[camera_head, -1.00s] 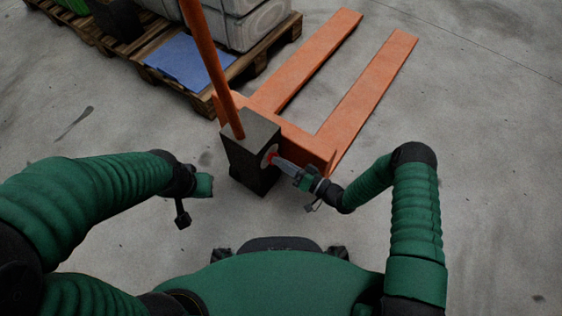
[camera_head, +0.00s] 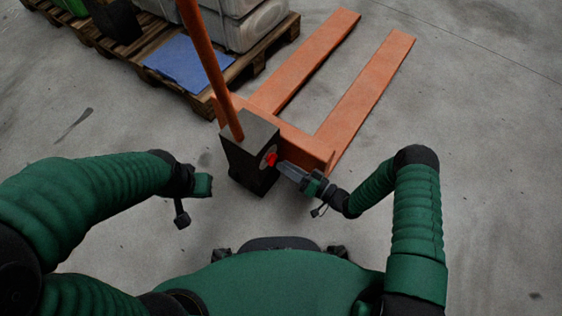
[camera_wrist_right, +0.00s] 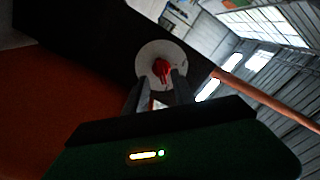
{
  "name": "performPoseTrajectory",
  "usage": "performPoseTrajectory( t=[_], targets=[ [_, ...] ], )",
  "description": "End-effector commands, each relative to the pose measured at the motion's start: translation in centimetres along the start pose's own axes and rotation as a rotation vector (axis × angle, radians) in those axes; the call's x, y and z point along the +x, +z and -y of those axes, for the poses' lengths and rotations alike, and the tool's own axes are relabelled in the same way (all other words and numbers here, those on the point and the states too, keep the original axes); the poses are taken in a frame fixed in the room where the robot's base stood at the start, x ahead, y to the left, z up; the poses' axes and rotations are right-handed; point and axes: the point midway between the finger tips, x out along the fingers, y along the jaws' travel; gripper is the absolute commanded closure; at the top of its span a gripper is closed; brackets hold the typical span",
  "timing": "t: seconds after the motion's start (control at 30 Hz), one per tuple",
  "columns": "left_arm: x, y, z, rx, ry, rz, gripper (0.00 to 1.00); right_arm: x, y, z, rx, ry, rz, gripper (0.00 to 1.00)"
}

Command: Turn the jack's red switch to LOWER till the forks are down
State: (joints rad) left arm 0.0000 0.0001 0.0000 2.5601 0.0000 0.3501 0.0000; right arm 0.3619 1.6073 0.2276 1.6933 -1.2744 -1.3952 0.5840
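The orange pallet jack has a dark box (camera_head: 250,148) with a red switch (camera_head: 271,159) on a pale round plate, on its right side. The jack's two orange forks (camera_head: 368,88) stretch away to the upper right; their height is hard to tell. My right gripper (camera_head: 281,167) is just right of the switch. In the right wrist view its two fingers (camera_wrist_right: 163,88) stand apart, and the red switch (camera_wrist_right: 161,70) shows just beyond them on the plate (camera_wrist_right: 178,52). Any lettering is too small to read. My left gripper (camera_head: 196,203) hangs left of the box, its fingers unclear.
A wooden pallet (camera_head: 190,88) at the upper left carries pale sacks (camera_head: 245,25) and a blue sheet (camera_head: 188,61). The jack's orange handle (camera_head: 210,70) rises from the box. The concrete floor at right is clear.

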Motion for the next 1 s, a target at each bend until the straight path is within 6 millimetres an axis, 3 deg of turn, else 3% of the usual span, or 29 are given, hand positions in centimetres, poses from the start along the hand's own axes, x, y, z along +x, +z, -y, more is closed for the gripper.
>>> performPoseTrajectory(
  t=[0.1,0.3,0.5,0.63,1.0],
  targets=[
    [-2.2,-0.5,0.0,0.0,0.0,0.0,1.0,-3.4,-0.5,0.5,0.004,0.004,0.001,0.69],
    [-4.3,-1.0,0.0,0.0,0.0,0.0,1.0,-9.3,-0.4,0.3,0.003,0.005,0.0,0.69],
    [-5.2,-1.2,0.0,0.0,0.0,0.0,1.0,-13.2,-0.2,0.1,0.001,0.002,0.0,0.69],
    [-5.3,-1.2,0.0,0.0,0.0,0.0,1.0,-14.2,0.0,-0.1,0.002,0.002,0.001,0.69],
    [-5.2,-1.2,0.0,0.0,0.0,0.0,1.0,-14.2,0.0,-0.1,0.001,0.001,0.001,0.69]
  ],
)
